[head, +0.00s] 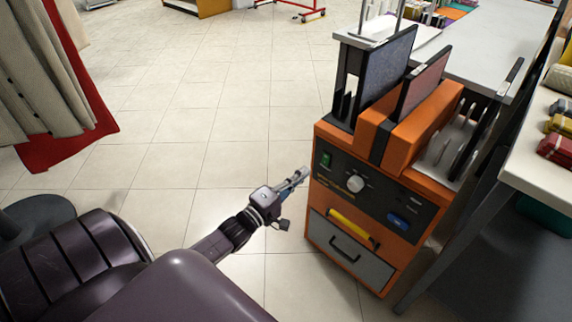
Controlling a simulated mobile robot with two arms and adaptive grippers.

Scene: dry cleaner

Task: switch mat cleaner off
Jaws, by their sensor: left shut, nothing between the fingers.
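The mat cleaner is an orange machine (405,140) with a dark front panel, right of centre in the head view. A small green switch (326,159) sits at the panel's upper left, with a pale round knob (355,183) to its right and a blue button (397,220) lower right. My left gripper (303,173) is shut and empty. Its fingertips point at the machine's left edge, a little left of and below the green switch; whether they touch the machine I cannot tell. My right gripper is not in view.
Two mats (384,75) stand upright in the machine's top slots. A yellow handle (352,228) and a grey drawer (350,250) are below the panel. White tables (490,50) stand behind and to the right. Curtains hang at the left. The tiled floor (200,110) is clear.

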